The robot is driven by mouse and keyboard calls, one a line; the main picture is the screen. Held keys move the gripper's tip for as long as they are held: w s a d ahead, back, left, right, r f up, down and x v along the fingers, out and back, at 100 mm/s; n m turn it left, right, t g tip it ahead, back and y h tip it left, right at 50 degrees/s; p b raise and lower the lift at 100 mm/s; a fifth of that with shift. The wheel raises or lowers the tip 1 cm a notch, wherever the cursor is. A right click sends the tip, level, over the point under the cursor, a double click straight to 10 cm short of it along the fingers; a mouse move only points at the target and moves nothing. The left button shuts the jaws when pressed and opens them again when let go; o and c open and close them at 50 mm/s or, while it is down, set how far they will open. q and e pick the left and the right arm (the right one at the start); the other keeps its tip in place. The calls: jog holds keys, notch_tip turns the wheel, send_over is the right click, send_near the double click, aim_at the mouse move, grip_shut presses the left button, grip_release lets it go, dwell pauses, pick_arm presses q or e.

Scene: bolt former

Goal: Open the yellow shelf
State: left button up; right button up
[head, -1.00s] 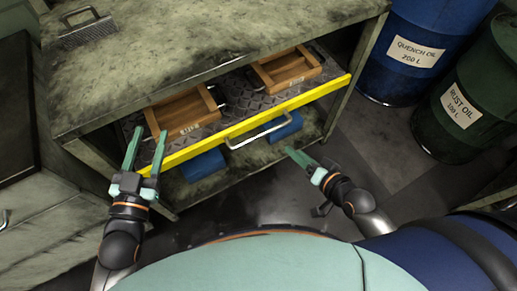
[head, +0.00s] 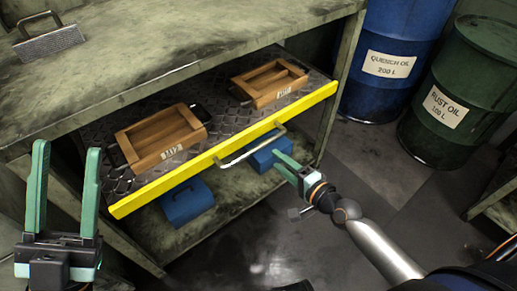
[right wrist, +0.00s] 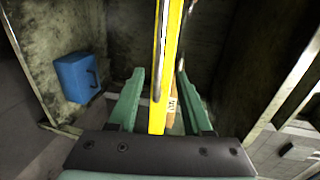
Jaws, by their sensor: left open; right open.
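The yellow-fronted shelf (head: 165,185) is slid out from under the workbench top and bears two wooden trays. Its metal handle (head: 250,148) is on the middle of the yellow edge. My right gripper (head: 283,163) is open just below and right of the handle, apart from it in the head view. In the right wrist view the yellow edge (right wrist: 167,70) runs between the open fingers, with the handle (right wrist: 158,50) along its left side; I cannot tell the depth between them. My left gripper (head: 64,160) is open and empty at the lower left, apart from the shelf.
The wooden trays (head: 150,150) and (head: 268,82) lie on the shelf's metal plate. Blue boxes (head: 188,203) and (head: 262,157) sit on the lower shelf. Blue (head: 395,40) and green (head: 462,85) drums stand at the right. Floor in front of the drums is clear.

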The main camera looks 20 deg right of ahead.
aim_at(261, 148)
jog(key=b+x, duration=0.2)
jog(key=x, duration=0.7)
jog(key=shift+w+f, duration=0.1)
jog(key=shift+w, duration=0.15)
grip_shut()
dwell(1.0)
